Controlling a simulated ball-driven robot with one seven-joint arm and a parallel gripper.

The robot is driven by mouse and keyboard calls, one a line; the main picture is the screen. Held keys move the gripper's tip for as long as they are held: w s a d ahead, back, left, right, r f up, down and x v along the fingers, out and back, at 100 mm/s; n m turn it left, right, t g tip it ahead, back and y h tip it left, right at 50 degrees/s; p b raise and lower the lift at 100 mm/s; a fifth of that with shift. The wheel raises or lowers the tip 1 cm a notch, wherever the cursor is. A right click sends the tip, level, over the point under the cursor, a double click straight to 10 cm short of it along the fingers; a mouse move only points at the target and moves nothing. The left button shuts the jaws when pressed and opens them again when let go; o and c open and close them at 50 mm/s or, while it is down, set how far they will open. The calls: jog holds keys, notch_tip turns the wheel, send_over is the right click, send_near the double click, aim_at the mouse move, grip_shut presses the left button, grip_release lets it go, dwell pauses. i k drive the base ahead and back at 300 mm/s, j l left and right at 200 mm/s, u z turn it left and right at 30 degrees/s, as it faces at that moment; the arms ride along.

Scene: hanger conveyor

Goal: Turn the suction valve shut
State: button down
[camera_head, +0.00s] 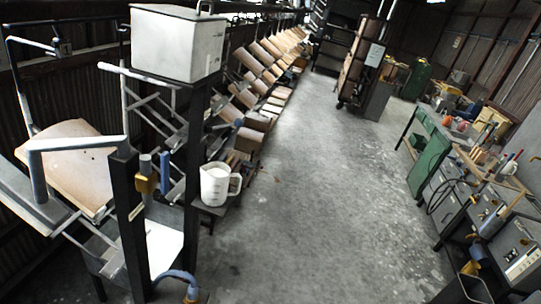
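One brass valve (147,183) sits on a short grey pipe beside a black post (130,225). An upright blue piece (165,172), which looks like its lever, stands just right of it. My gripper is not in view.
A white tank (177,43) stands on the black frame above the valves. A white measuring jug (218,183) rests on a small shelf right of them. Chairs hang at left. The concrete floor (315,190) is clear in the middle. A workbench (445,165) and cabinets line the right.

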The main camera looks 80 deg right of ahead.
aim_at(163, 186)
jog(key=z, duration=1.2)
jog(key=i, duration=0.45)
jog(key=i+l+u, duration=0.1)
jog(key=i, duration=0.35)
